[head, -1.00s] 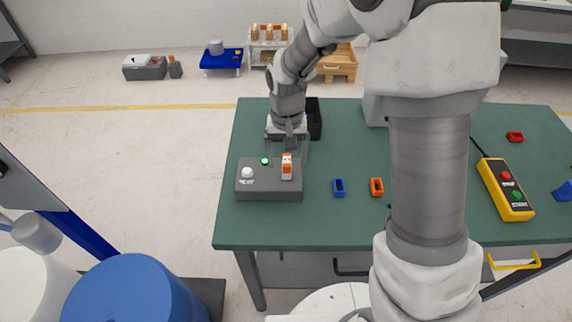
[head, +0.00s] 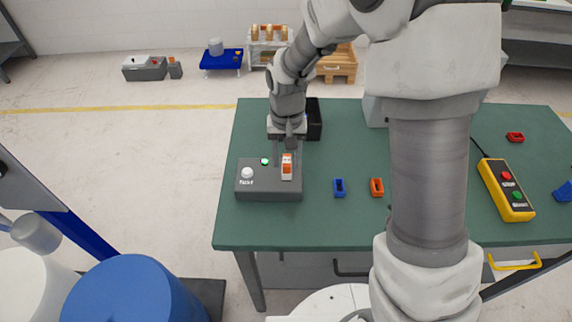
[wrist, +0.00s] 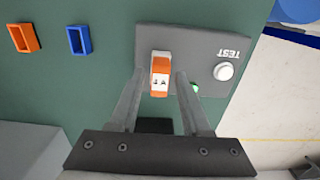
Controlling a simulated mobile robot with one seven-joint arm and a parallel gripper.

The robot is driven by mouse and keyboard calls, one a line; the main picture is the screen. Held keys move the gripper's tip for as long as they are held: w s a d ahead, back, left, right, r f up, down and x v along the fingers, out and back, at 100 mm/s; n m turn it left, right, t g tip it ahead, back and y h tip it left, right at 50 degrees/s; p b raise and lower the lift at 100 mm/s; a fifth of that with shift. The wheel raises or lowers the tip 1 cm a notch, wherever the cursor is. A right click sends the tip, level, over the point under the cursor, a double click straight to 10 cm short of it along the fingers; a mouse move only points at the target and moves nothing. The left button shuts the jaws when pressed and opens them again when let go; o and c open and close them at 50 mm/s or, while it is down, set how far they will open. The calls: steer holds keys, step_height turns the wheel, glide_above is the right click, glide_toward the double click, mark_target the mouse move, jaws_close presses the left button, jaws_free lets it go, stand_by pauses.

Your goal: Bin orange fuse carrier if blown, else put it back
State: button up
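The orange fuse carrier (head: 287,168), orange and white, stands upright in a grey tester box (head: 256,190). It also shows in the wrist view (wrist: 160,65). The box has a white TEST button (wrist: 224,71) and a small green lamp (head: 265,161), partly hidden by a finger in the wrist view. My gripper (wrist: 161,75) is open, with one finger on each side of the carrier. Small gaps seem to show between the fingertips and the carrier. The head view shows my gripper (head: 287,158) coming from behind the box.
A blue holder (head: 339,187) and an orange holder (head: 376,187) lie to the right of the box. A black bin (head: 315,120) is behind, partly hidden by my arm. A yellow control box (head: 506,189), a red holder (head: 515,137) and a blue piece (head: 563,191) are farther right.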

mark_target(287, 160)
jaws_close()
stand_by(0.9)
steer(key=shift+r, duration=0.15)
steer(key=shift+r+p, duration=2.1)
steer(key=shift+r, duration=0.75)
